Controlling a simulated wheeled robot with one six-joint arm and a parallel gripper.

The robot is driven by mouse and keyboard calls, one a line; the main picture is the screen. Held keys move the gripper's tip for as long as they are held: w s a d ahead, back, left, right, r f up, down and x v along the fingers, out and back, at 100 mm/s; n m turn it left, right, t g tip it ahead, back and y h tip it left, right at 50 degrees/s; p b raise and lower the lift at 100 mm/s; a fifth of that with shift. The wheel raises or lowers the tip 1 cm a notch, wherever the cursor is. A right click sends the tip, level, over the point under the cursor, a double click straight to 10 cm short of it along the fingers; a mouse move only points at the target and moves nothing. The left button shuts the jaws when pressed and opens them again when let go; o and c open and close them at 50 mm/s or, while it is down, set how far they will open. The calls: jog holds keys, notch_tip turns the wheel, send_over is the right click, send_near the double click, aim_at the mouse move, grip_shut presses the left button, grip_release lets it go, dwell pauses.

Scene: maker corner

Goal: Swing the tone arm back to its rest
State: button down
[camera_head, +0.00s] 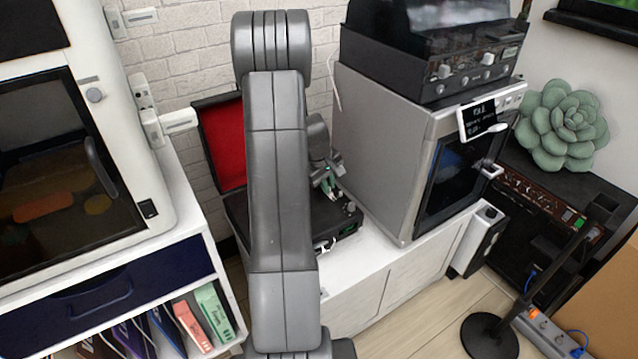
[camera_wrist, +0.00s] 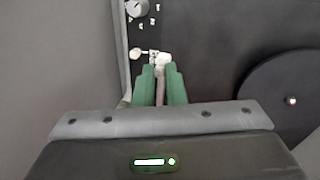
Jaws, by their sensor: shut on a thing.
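The record player (camera_head: 348,222) is a black open case with a red-lined lid (camera_head: 218,143), on the white cabinet behind my arm. My gripper (camera_head: 328,184) is over its deck, and my arm hides much of the player. In the wrist view, the green fingertips of my gripper (camera_wrist: 161,72) are close together on the thin tone arm (camera_wrist: 161,92). The white and silver fitting of the tone arm (camera_wrist: 162,60) shows just beyond the tips. The dark round platter (camera_wrist: 290,100) with its spindle lies to the right, apart from the fingers. I cannot make out the rest clearly.
A silver oven-like machine (camera_head: 385,150) stands close to the right of the player, with a black device (camera_head: 430,60) on top. A white cabinet with a dark glass door (camera_head: 60,170) is at left. In the wrist view, a knob (camera_wrist: 137,8) sits near the deck's edge.

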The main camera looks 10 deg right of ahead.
jog(key=shift+w+d, duration=0.1)
jog(key=shift+d, duration=0.1)
jog(key=c, duration=1.5)
grip_release()
jog(key=p+v, duration=0.2)
jog(key=v, duration=1.2)
jog(key=shift+d+f, duration=0.1)
jog(key=shift+f, duration=0.05)
